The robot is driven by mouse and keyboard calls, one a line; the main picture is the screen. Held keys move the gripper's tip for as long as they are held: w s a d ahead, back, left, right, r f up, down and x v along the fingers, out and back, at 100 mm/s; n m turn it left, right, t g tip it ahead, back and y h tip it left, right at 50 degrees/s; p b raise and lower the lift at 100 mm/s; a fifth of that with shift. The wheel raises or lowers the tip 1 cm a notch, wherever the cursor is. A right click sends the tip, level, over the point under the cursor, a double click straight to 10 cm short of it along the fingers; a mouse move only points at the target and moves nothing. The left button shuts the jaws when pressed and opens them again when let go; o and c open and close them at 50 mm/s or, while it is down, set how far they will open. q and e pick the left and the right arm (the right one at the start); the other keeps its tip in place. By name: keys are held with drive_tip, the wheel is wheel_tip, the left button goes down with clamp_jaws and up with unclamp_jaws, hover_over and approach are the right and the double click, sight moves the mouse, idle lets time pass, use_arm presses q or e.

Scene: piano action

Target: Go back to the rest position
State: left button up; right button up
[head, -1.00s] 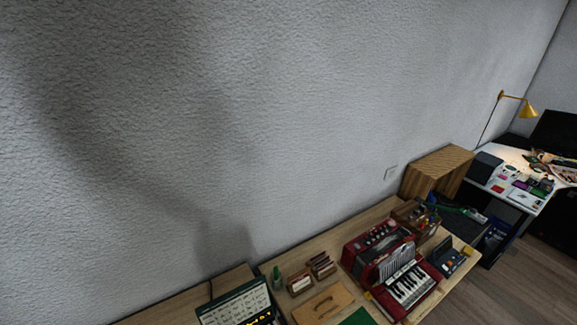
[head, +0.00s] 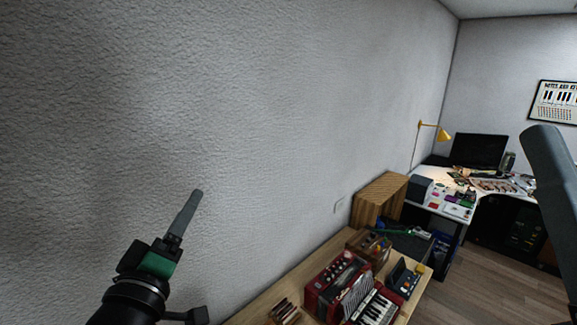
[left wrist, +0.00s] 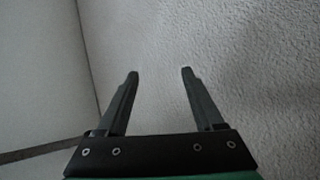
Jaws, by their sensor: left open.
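My left gripper (head: 192,212) rises from the bottom left in the head view, its fingers pointing up in front of the grey wall. In the left wrist view its two dark fingers (left wrist: 160,75) stand apart with nothing between them, facing the bare wall.
A wooden workbench (head: 262,302) below holds a red accordion (head: 335,285) and small boxes. A slatted wooden box (head: 380,198) stands farther back. A white desk (head: 455,207) with a yellow lamp (head: 437,131) and monitor (head: 479,151) is in the far corner. The space before the wall (head: 280,120) is free.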

use_arm(q)
drive_tip(key=s+r+m+t+h, duration=0.1)
drive_tip(key=s+r+m+t, duration=0.65)
drive_tip(key=s+r, duration=1.1)
wheel_tip(320, 180, down, 43)
drive_tip(key=s+m+b, duration=0.1)
drive_tip(key=m+b, duration=0.2)
drive_tip(key=b, duration=3.9)
drive_tip(key=shift+s+a+f, duration=0.15)
drive_tip(key=shift+s+a, duration=0.1)
drive_tip(key=shift+s, duration=0.1)
